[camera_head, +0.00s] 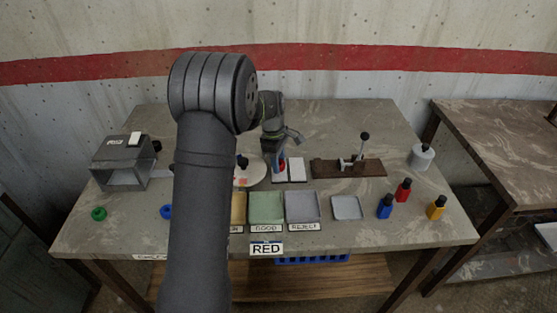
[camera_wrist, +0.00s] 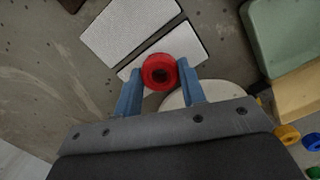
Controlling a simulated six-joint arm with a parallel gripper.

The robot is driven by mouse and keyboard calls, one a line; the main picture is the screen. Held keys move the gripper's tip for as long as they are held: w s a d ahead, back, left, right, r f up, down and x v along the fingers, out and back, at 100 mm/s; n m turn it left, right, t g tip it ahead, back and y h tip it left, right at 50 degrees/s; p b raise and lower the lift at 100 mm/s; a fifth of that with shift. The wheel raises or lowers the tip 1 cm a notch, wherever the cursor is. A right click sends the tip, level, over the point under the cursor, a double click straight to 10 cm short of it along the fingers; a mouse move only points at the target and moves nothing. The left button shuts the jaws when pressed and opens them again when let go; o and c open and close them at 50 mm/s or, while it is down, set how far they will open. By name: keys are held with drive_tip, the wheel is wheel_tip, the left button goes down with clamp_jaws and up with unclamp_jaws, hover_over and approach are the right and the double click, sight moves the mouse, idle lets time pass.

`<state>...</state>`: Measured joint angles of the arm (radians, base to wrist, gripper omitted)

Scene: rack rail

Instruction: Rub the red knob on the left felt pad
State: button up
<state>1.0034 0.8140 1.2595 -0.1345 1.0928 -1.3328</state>
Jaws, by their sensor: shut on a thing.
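My gripper (camera_wrist: 160,80) is shut on the red knob (camera_wrist: 159,72), a round piece with a dark centre held between two blue fingers. The knob also shows as a small red patch in the head view (camera_head: 282,165). It is over the left felt pad (camera_wrist: 188,45), the white pad beside the round plate, and covers part of it. I cannot tell whether the knob touches the pad. The right felt pad (camera_wrist: 128,30) lies alongside, uncovered; it also shows in the head view (camera_head: 297,169).
A pale round plate (camera_head: 248,176) is left of the pads. Green (camera_head: 266,207) and grey (camera_head: 302,205) trays lie in front. A brown board with a lever (camera_head: 348,168) is to the right. A grey box (camera_head: 122,163) stands far left. Bottles (camera_head: 385,207) stand front right.

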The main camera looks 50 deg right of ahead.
drive_tip(key=o, duration=0.9)
drive_tip(key=shift+o, duration=0.2)
drive_tip(key=shift+r, duration=0.3)
drive_tip(key=shift+c, duration=0.4)
drive_tip(key=c, duration=1.3)
drive_tip(key=shift+o, duration=0.2)
